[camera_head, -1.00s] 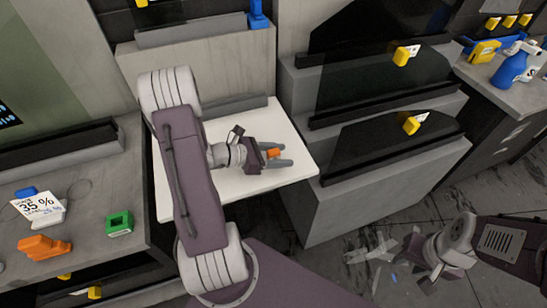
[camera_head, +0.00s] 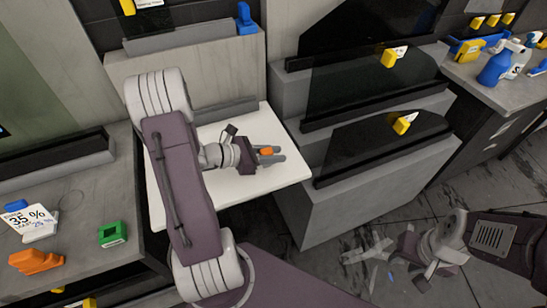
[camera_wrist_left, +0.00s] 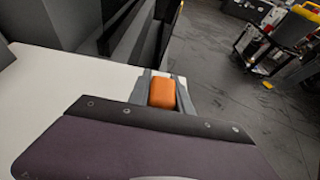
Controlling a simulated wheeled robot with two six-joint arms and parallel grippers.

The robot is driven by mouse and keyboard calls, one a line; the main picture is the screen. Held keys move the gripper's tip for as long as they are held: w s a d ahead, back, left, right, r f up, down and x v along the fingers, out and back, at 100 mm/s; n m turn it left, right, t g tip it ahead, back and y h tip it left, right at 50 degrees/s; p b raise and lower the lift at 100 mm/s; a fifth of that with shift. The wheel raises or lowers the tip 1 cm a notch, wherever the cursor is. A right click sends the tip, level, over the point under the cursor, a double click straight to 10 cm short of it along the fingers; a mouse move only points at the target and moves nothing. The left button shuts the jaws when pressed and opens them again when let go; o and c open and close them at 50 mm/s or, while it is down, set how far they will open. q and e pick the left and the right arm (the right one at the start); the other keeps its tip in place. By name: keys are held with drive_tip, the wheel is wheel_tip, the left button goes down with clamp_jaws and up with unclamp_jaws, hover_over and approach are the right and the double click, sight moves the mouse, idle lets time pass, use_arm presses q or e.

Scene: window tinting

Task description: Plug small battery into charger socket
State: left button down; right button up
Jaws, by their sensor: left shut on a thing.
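My left gripper (camera_head: 270,155) is shut on a small orange block (camera_head: 266,151), which looks like the small battery. It holds the block over the white tabletop (camera_head: 285,176), near its right side. In the left wrist view the orange block (camera_wrist_left: 162,93) sits between the two grey fingers, with its outer face showing. My right gripper (camera_head: 428,272) hangs low at the right, over the floor and away from the table. Its fingers are too unclear to read. I cannot make out a charger socket for certain.
A green box (camera_head: 112,234), an orange tool (camera_head: 36,262) and a 35 % card (camera_head: 29,219) are on the left counter. A grey stepped rack (camera_head: 345,205) with dark panes stands right of the table. Bottles (camera_head: 496,67) stand on the far right counter.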

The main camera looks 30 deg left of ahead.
use_arm(q)
wheel_tip(320, 180, up, 2)
drive_tip(key=shift+r, duration=0.15)
drive_tip(key=s+d+r+b, duration=0.6)
drive_tip(key=d+b, duration=0.3)
drive_tip(key=shift+s+d+r, duration=0.2)
drive_tip(key=shift+s+d, duration=0.1)
drive_tip(key=shift+s, duration=0.1)
